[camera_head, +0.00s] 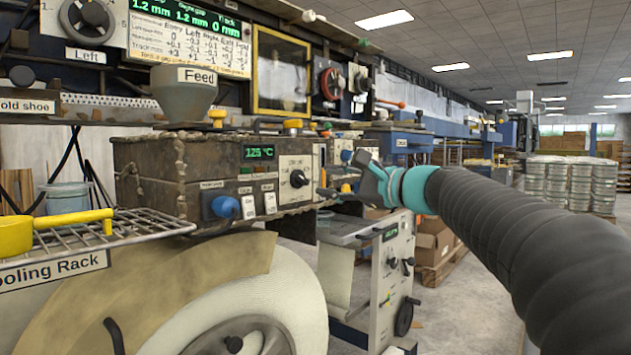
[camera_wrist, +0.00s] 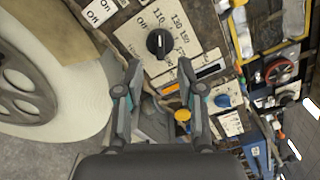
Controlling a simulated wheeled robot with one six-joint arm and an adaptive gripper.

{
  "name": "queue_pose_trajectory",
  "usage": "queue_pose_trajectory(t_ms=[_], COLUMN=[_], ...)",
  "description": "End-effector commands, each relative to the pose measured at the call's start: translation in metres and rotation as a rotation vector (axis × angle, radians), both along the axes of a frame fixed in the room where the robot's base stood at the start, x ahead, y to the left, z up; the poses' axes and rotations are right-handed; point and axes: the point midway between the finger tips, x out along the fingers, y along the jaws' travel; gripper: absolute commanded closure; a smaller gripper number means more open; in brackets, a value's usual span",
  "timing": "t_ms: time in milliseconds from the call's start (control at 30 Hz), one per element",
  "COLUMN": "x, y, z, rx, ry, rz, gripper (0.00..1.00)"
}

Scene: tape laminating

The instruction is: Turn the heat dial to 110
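The heat dial (camera_head: 298,179) is a round black knob on a pale plate on the front of the brown, grimy heater box (camera_head: 225,165). It also shows in the wrist view (camera_wrist: 159,43), ringed by labels including Off and 110. A white mark shows on the knob; I cannot tell exactly which label it points to. The green display (camera_head: 260,153) above reads 125 °C. My gripper (camera_wrist: 158,66) is open and empty, its two fingertips apart just below the dial in the wrist view. In the head view it is right of the dial, not visibly touching it.
A blue knob (camera_head: 225,206) and two white Off switches (camera_head: 259,205) sit left of the dial. A wire cooling rack (camera_head: 120,232) with a yellow ladle (camera_head: 50,230) is at the left. A large white roll (camera_head: 240,290) stands below the box. Open floor lies at the right.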

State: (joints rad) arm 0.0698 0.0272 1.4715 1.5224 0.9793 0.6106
Motion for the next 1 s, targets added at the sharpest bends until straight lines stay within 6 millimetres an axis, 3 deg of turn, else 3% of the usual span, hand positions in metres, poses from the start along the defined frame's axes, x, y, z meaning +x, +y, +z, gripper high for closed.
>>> queue_pose_trajectory(t_ms=[100, 300, 867, 933, 1000], x=[-0.014, -0.029, -0.034, -0.032, -0.028], y=[-0.019, -0.039, -0.044, -0.046, -0.050], z=[0.000, 0.000, 0.000, -0.007, -0.035], rx=[0.000, -0.001, -0.017, -0.079, -0.180], ry=[0.000, 0.001, -0.021, -0.051, -0.052], rz=[-0.003, -0.002, -0.001, -0.013, -0.023], gripper=[0.62, 0.62, 0.62, 0.62, 0.62])
